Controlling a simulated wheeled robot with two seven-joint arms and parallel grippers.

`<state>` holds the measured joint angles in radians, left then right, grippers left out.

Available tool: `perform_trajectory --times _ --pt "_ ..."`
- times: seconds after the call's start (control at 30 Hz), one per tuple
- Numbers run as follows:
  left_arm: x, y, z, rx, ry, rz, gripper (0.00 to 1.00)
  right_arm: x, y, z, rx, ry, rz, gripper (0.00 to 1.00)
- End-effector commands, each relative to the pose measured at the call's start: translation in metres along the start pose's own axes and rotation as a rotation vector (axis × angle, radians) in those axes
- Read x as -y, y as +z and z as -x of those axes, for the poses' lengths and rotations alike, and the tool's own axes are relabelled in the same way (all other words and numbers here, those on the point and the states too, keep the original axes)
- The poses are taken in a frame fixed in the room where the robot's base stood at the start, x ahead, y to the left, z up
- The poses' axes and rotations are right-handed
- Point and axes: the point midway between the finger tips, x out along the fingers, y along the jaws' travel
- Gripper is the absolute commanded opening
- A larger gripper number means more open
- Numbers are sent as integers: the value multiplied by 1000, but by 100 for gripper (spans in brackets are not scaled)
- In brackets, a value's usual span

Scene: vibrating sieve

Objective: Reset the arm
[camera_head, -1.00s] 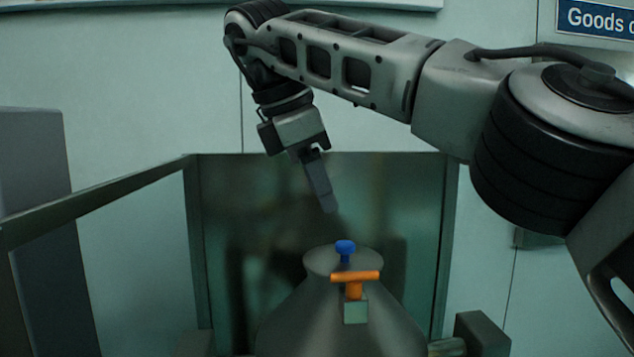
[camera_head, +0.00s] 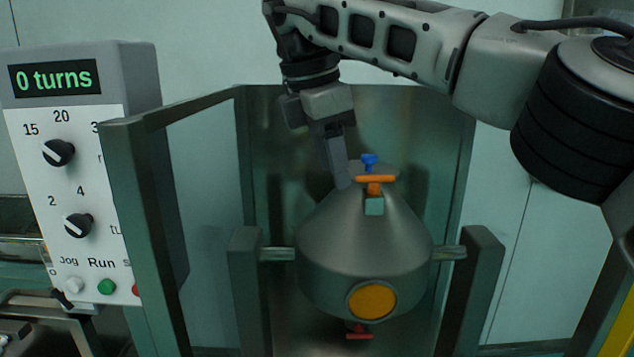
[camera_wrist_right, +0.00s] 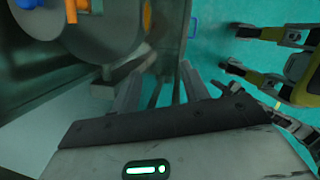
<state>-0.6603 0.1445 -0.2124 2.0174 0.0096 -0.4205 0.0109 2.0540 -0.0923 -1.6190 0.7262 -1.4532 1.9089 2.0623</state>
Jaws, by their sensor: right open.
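My right gripper (camera_head: 342,184) is open and empty in the head view, pointing down. Its fingertips show beside the upper left shoulder of a grey double-cone vessel (camera_head: 345,235), left of its neck; I cannot tell whether they touch. In the right wrist view the two fingers of the right gripper (camera_wrist_right: 162,90) are apart with nothing between them. The vessel's top carries a blue knob (camera_head: 369,160) and an orange handle (camera_head: 375,179). They also show at the upper left of the wrist view. My left gripper is not in view.
Side posts (camera_head: 481,270) carry the vessel's axle, with metal guard panels (camera_head: 420,130) around. A control box (camera_head: 140,80) at left reads "0 turns" and has knobs and buttons.

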Motion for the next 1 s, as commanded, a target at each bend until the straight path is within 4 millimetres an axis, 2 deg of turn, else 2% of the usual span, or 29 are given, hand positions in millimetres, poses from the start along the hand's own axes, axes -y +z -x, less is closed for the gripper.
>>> perform_trajectory --times 0.1,0.27,0.37,0.43,0.5,0.6,0.63,0.7,0.8,0.9,0.97,1.0 --pt "2 -8 -3 -17 -2 -4 0 0 -28 -26 -101 -19 108 45" --pt "1 -6 -2 -14 -2 -3 0 5 -79 -64 -297 -38 280 45" --pt "1 -5 -1 -10 -2 -2 0 16 -124 -91 -495 -44 410 45" --pt "1 -4 -1 -9 -2 -2 0 32 -167 -108 -702 -33 514 45" --pt "1 -3 -1 -7 -1 -2 0 52 -213 -115 -967 3 597 45" --pt "0 -1 0 -2 -1 -1 0 75 -259 -108 -1334 102 619 45" --pt "0 0 0 -1 -1 -1 0 80 -268 -103 -1439 140 602 45" --pt "0 0 1 1 -1 0 0 86 -280 -92 -1664 243 524 45" --pt "0 1 1 2 0 0 0 83 -277 -81 -1920 412 319 45" --pt "0 1 1 3 0 0 0 72 -256 -87 -2075 584 21 45" --pt "0 1 1 3 0 0 0 64 -236 -101 -2111 679 -186 45" --pt "0 1 1 3 0 0 0 60 -222 -115 -2110 735 -330 45"
